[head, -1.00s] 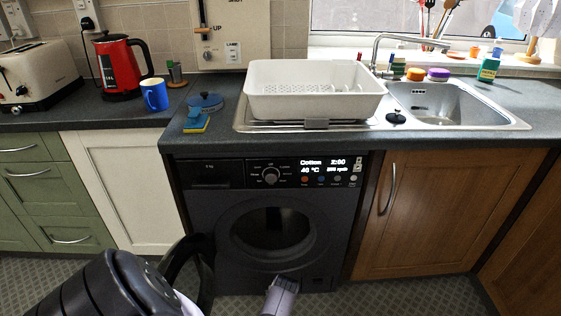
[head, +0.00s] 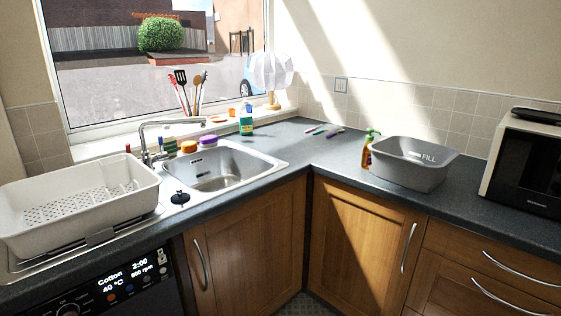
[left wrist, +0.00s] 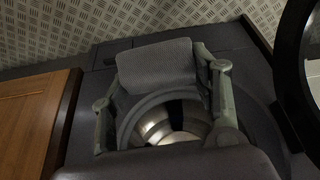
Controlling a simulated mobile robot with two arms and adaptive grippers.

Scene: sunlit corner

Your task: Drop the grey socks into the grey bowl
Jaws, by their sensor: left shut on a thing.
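The grey bowl (head: 414,164), a square-rimmed basin with "FILL" written inside, stands on the right counter in the head view. Its inside is only partly visible. In the left wrist view my left gripper (left wrist: 159,70) is shut on the grey socks (left wrist: 156,64), a ribbed grey bundle between its two fingers. Behind the socks is the round door and shiny drum of the washing machine (left wrist: 168,124). Neither gripper shows in the head view, and my right gripper is in no view now.
A spray bottle (head: 369,148) stands close to the bowl's left side. A microwave (head: 528,165) is to its right. The sink (head: 215,165) and white dish rack (head: 80,205) are at left. The counter (head: 325,158) left of the spray bottle is mostly bare, with small coloured items near the wall.

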